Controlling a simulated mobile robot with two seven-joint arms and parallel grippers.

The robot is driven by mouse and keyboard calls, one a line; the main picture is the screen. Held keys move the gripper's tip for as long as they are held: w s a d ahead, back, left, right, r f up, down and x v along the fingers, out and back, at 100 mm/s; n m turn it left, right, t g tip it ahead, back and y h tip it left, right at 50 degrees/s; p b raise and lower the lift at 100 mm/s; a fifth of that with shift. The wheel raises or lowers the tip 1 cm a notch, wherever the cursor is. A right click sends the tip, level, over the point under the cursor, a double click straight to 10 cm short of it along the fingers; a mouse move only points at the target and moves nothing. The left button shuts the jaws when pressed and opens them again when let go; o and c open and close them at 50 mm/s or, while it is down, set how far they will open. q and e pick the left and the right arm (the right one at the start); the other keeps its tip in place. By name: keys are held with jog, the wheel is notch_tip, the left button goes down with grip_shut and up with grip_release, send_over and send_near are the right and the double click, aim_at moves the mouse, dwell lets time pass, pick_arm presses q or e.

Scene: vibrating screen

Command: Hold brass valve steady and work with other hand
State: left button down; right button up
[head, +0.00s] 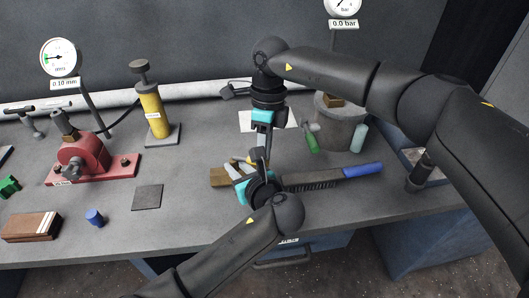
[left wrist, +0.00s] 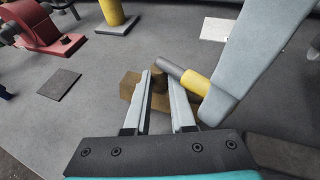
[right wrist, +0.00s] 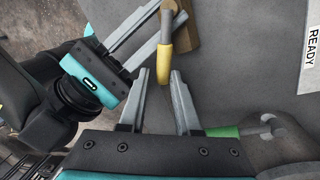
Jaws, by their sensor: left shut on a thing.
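The brass valve is a brown-gold body (left wrist: 130,88) with a grey and yellow lever (left wrist: 200,82). In the head view its body (head: 220,177) lies low on the bench. My left gripper (left wrist: 160,80) is shut on the valve body, with its fingertips on either side of the round brass part. My right gripper (right wrist: 161,76) is open. Its fingertips are close to the yellow end of the lever (right wrist: 164,60), which shows between and just beyond them; I cannot tell if they touch. In the head view the right gripper (head: 261,157) hangs over the valve from behind and partly hides it.
A blue-handled tool (head: 362,170) lies right of the valve. A green-handled wrench (head: 312,142) and a grey drum (head: 343,128) are behind. A white READY card (right wrist: 311,47) lies near. A red device (head: 85,160), yellow pump (head: 152,112) and dark pad (head: 148,197) stand left.

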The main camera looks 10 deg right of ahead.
jog(key=o, duration=0.4)
jog(key=shift+s, duration=0.1)
jog(key=shift+f, duration=0.1)
jog(key=w+d+r+n, duration=0.1)
jog(key=w+r+n, duration=0.2)
jog(key=r, duration=0.9)
jog(key=shift+w+h, duration=0.3)
jog(key=shift+w, duration=0.35)
